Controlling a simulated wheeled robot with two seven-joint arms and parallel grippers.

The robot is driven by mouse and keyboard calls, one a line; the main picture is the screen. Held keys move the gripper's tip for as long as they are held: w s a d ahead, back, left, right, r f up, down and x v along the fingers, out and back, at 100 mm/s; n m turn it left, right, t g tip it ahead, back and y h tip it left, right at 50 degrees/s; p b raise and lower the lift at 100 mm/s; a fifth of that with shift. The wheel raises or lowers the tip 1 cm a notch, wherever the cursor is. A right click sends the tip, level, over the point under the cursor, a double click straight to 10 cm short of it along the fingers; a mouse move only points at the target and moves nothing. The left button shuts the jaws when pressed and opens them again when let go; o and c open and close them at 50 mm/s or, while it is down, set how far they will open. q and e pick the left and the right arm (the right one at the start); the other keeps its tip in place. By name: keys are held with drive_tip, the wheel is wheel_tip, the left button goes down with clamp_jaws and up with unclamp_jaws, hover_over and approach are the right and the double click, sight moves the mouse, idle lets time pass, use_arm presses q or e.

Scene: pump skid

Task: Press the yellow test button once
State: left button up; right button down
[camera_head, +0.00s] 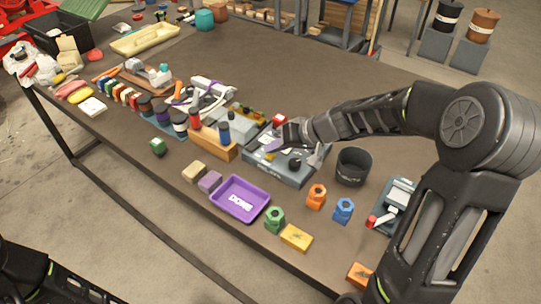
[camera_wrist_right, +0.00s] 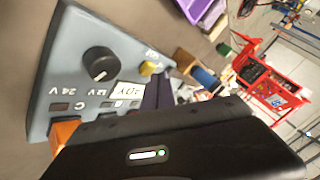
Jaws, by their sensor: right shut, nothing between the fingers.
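The yellow test button (camera_wrist_right: 148,68) is a small round cap on the sloped face of a grey control box (camera_wrist_right: 78,58), beside a black knob (camera_wrist_right: 99,64). In the head view the box (camera_head: 292,178) stands mid-table, and the button (camera_head: 270,156) shows small on it. My right gripper (camera_head: 278,146) is shut and empty over the box. In the right wrist view its dark fingertips (camera_wrist_right: 158,88) are close beside the button; I cannot tell whether they touch it. Part of my left arm shows at the lower left of the head view, but its gripper does not.
A black cup (camera_head: 353,167) stands right of the box. Bottles in a wooden rack (camera_head: 222,151) stand on its left. A purple tray (camera_head: 239,199) and coloured nuts lie in front. The far middle of the table is clear.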

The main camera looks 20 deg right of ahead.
sight(274, 156)
drive_tip(key=shift+f+b, duration=0.5)
drive_tip(key=shift+b, duration=0.2)
idle(0.7)
drive_tip(key=shift+r, duration=0.15)
drive_tip(key=shift+r+p, duration=0.45)
drive_tip(key=shift+r, duration=0.3)
drive_tip(key=shift+r, duration=0.1)
drive_tip(key=shift+r+p, duration=1.55)
drive_tip(key=shift+r, duration=0.9)
drive_tip(key=shift+f, duration=0.1)
